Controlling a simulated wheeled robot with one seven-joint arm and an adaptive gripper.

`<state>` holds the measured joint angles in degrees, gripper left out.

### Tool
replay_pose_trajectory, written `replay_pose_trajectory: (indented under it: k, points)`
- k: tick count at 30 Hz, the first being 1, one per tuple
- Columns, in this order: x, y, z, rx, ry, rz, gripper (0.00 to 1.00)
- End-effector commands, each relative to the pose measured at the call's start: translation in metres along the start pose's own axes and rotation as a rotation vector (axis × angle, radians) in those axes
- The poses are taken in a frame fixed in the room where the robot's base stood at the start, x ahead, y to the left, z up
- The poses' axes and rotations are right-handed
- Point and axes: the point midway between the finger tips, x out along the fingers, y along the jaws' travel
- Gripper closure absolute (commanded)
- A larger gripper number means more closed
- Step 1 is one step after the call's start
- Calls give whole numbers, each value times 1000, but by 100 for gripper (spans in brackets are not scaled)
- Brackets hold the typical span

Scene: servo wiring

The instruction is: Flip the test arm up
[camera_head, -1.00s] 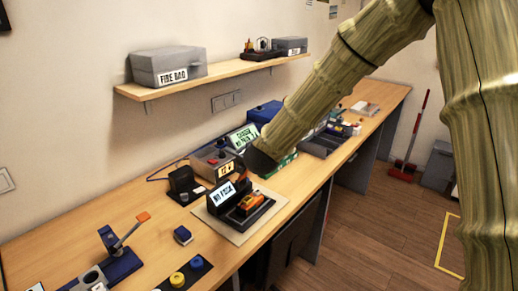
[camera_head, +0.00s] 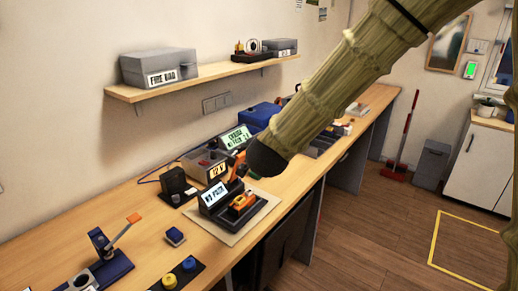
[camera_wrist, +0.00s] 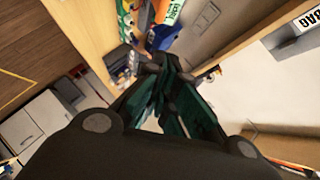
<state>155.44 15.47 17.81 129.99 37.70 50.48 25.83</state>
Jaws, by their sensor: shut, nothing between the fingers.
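A small dark fixture (camera_head: 222,212) with a lit display and an orange servo-like part (camera_head: 243,202) sits on a pale board on the bench. An orange upright piece (camera_head: 237,162) stands just behind it, beside the dark end of my arm; I cannot tell for sure whether it is the test arm. My gripper (camera_wrist: 165,72) is shut and empty in the wrist view, its dark teal fingers together. In the head view my arm largely hides it, so I cannot tell whether it touches anything.
A 12 V supply box (camera_head: 207,168) and a green-lit display (camera_head: 234,138) stand behind the fixture. A blue stand with an orange-tipped lever (camera_head: 125,230) and blue and yellow buttons (camera_head: 180,272) are at the front left. A shelf (camera_head: 200,75) overhangs the bench.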

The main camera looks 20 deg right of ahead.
Motion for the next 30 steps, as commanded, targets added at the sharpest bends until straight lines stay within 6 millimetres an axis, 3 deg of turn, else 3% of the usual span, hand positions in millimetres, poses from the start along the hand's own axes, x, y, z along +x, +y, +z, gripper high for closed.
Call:
replay_pose_trajectory:
  k: [9, 22, 26, 30]
  points:
    - [-19, 0, 1, -1, -1, 0, 100]
    - [-18, 5, 3, -9, -5, 6, 100]
    - [-8, 31, 15, -61, -27, 38, 100]
    - [8, 83, 37, -164, -76, 98, 100]
